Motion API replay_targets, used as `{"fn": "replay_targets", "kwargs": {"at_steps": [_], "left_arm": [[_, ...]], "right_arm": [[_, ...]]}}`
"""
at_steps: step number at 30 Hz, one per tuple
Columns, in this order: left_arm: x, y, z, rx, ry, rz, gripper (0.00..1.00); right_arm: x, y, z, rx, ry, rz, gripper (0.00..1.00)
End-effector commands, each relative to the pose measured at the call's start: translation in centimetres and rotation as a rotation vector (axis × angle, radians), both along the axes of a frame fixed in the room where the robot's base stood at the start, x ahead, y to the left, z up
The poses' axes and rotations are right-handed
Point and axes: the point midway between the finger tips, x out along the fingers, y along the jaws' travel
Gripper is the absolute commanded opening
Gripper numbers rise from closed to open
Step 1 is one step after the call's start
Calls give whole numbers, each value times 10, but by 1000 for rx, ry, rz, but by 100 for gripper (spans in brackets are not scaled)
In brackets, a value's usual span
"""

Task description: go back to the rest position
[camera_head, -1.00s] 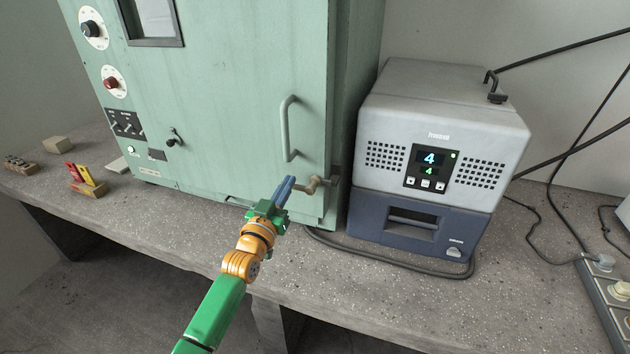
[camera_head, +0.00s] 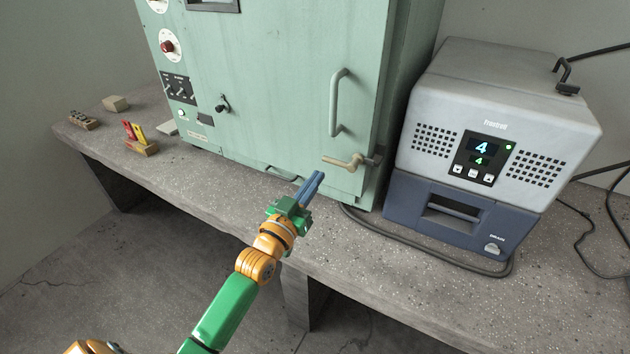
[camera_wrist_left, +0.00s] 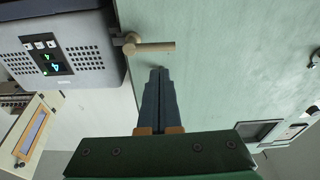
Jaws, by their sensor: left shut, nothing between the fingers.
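My left gripper (camera_head: 313,184) is shut and empty, with its two blue fingers together. In the head view it is in front of the green cabinet's lower part, over the bench's front area. The brass-coloured lever (camera_head: 346,161) on the cabinet is just beyond the fingertips and looks apart from them. In the left wrist view the shut fingers (camera_wrist_left: 157,76) point toward the cabinet face, and the lever (camera_wrist_left: 150,46) is beyond their tips. My right gripper is not in view.
The green cabinet (camera_head: 285,90) has a vertical handle (camera_head: 337,103). A grey and blue device (camera_head: 500,120) with a lit display stands to its right, with a cable along the bench (camera_head: 230,190). Small blocks (camera_head: 142,146) lie at the bench's left end.

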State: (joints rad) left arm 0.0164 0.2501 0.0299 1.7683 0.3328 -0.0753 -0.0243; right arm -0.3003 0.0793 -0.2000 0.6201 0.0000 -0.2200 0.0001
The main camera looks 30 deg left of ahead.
Motion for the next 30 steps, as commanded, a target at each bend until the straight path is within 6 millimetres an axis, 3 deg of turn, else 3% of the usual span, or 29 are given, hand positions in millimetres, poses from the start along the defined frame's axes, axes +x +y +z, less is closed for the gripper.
{"fn": "replay_targets", "kwargs": {"at_steps": [8,11,14,16,18,20,21,23,24,27,30], "left_arm": [[0,0,0,0,0,0,0],[0,0,-15,3,38,2,0],[-6,-2,-83,12,204,9,0],[-25,-6,-154,30,382,11,0],[-56,-11,-224,53,566,6,0],[-92,-16,-278,74,720,-4,0],[-119,-20,-311,89,821,-15,0],[-167,-26,-356,115,972,-32,0],[-201,-30,-382,133,1070,-48,0],[-287,-37,-428,178,1296,-90,0],[-358,-42,-452,219,1464,-130,0]], "right_arm": [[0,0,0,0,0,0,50],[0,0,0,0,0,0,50],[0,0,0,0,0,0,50],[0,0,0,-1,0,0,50],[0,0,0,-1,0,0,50],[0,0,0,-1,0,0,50],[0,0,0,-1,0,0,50],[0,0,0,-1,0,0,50],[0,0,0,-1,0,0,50],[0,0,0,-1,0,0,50],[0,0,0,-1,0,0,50]]}}
